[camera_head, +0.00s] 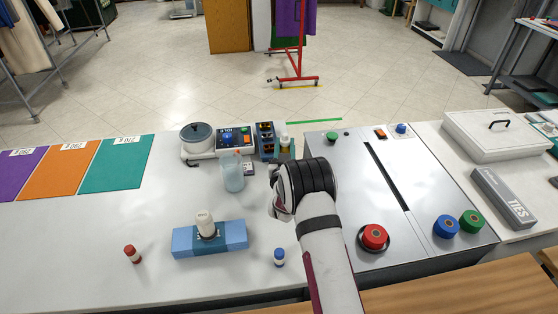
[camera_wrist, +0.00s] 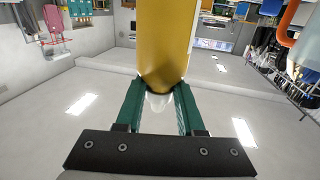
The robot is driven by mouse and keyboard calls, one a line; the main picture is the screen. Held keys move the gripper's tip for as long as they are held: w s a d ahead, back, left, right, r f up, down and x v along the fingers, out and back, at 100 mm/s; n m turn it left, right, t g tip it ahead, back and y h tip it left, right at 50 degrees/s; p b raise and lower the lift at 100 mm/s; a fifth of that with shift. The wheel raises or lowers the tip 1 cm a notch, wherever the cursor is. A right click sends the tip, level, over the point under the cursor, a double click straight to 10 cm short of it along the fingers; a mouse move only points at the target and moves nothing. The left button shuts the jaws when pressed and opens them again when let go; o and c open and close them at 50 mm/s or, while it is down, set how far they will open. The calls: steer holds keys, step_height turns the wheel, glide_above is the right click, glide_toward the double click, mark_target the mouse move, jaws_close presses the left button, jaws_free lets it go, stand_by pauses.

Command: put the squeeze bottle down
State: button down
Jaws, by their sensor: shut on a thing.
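The squeeze bottle (camera_wrist: 163,45) is a yellow body with a clear rounded end, large in the middle of the wrist view. My gripper (camera_wrist: 159,98) is shut on it, one green finger on each side of its clear end. The far end of the bottle runs out of the top of the wrist view. In the head view, my black wrist and white forearm reach over the counter beside the grey console. They hide my fingers and most or all of the held bottle there.
A translucent bottle (camera_head: 233,178) stands on the white counter (camera_head: 110,230) left of my wrist. A blue block with a white-capped stamp (camera_head: 205,222), a red-capped vial (camera_head: 132,253) and a blue-capped vial (camera_head: 279,257) are nearer. The grey console (camera_head: 345,185) is right. Clear counter lies left.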

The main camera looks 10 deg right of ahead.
steer(key=f, duration=0.1)
steer(key=a+f, duration=0.1)
steer(key=f, duration=0.1)
steer(key=w+f, duration=0.1)
steer(key=f, duration=0.1)
steer(key=shift+a+f, duration=0.1)
steer(key=shift+a, duration=0.25)
steer(key=shift+c, duration=0.6)
jaws_free()
steer(key=shift+s, duration=0.1)
steer(key=s+a+r+m+g+y, duration=0.1)
steer(key=s+r+g, duration=0.3)
steer(key=s, duration=1.3)
steer(key=s+a+r+m+g+y, duration=0.1)
steer(key=s+r+g, duration=0.4)
steer(key=s, duration=1.3)
steer(key=s+a+r+m+g+y, duration=0.1)
steer(key=s+g, duration=0.7)
steer(key=s, duration=1)
step_height(320, 180, up, 4)
steer(key=shift+a+f+g+y, duration=0.1)
steer(key=shift+a+g+y, duration=0.45)
steer(key=shift+y, duration=0.55)
